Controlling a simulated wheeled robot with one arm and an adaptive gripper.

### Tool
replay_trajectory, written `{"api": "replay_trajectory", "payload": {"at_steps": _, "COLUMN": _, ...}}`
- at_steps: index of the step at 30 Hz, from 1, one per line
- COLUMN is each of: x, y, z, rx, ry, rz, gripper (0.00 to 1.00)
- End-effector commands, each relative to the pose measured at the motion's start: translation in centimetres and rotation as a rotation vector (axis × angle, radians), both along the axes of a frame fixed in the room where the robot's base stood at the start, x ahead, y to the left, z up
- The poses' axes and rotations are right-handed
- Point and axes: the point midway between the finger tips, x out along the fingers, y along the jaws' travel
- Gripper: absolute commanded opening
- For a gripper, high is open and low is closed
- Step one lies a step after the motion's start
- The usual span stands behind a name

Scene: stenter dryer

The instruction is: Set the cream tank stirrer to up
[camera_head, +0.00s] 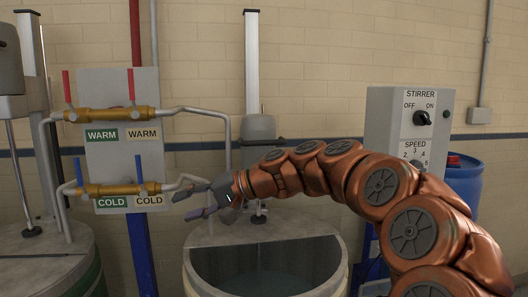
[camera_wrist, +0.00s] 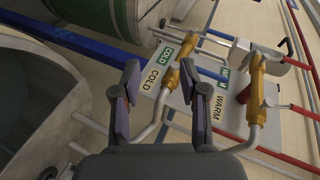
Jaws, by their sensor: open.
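The cream tank (camera_head: 192,262) stands open in the middle, with dark liquid inside. I take its stirrer to be the grey head (camera_head: 259,128) low on a tall white column (camera_head: 252,60) behind the tank; my arm hides part of it. My gripper (camera_head: 193,203) is open and empty, left of the stirrer head, above the tank's back left rim and near the cold pipe outlet. In the wrist view my open gripper (camera_wrist: 163,80) points toward the valve panel (camera_wrist: 177,97). The stirrer cannot be made out there.
The valve panel (camera_head: 108,150) carries warm and cold brass valves (camera_head: 110,189) with pipes beside my gripper. The green tank (camera_head: 88,278) is at left, its stirrer head (camera_head: 10,60) high. A stirrer control box (camera_head: 380,130) and blue barrel (camera_head: 463,185) stand right, behind my arm.

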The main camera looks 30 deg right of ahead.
Motion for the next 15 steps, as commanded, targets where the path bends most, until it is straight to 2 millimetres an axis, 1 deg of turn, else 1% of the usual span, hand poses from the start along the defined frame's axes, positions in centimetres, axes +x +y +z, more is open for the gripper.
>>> {"api": "replay_trajectory", "payload": {"at_steps": 1, "x": 1.9, "y": -3.5, "z": 0.8, "rx": 0.064, "ry": -0.042, "rz": -0.065, "gripper": 0.43}}
{"api": "replay_trajectory", "payload": {"at_steps": 2, "x": 2.8, "y": -5.6, "z": 1.8, "rx": 0.100, "ry": -0.074, "rz": -0.103, "gripper": 0.43}}
{"api": "replay_trajectory", "payload": {"at_steps": 3, "x": 3.7, "y": -8.5, "z": 2.9, "rx": 0.146, "ry": -0.113, "rz": -0.152, "gripper": 0.43}}
{"api": "replay_trajectory", "payload": {"at_steps": 5, "x": 4.7, "y": -12.9, "z": 4.3, "rx": 0.207, "ry": -0.168, "rz": -0.226, "gripper": 0.43}}
{"api": "replay_trajectory", "payload": {"at_steps": 6, "x": 5.1, "y": -15.7, "z": 5.0, "rx": 0.244, "ry": -0.201, "rz": -0.271, "gripper": 0.43}}
{"api": "replay_trajectory", "payload": {"at_steps": 8, "x": 5.3, "y": -19.6, "z": 5.9, "rx": 0.287, "ry": -0.248, "rz": -0.335, "gripper": 0.43}}
{"api": "replay_trajectory", "payload": {"at_steps": 9, "x": 5.3, "y": -22.0, "z": 6.3, "rx": 0.312, "ry": -0.274, "rz": -0.371, "gripper": 0.43}}
{"api": "replay_trajectory", "payload": {"at_steps": 12, "x": 5.0, "y": -26.4, "z": 7.1, "rx": 0.353, "ry": -0.326, "rz": -0.441, "gripper": 0.43}}
{"api": "replay_trajectory", "payload": {"at_steps": 15, "x": 4.6, "y": -29.0, "z": 7.6, "rx": 0.374, "ry": -0.357, "rz": -0.482, "gripper": 0.43}}
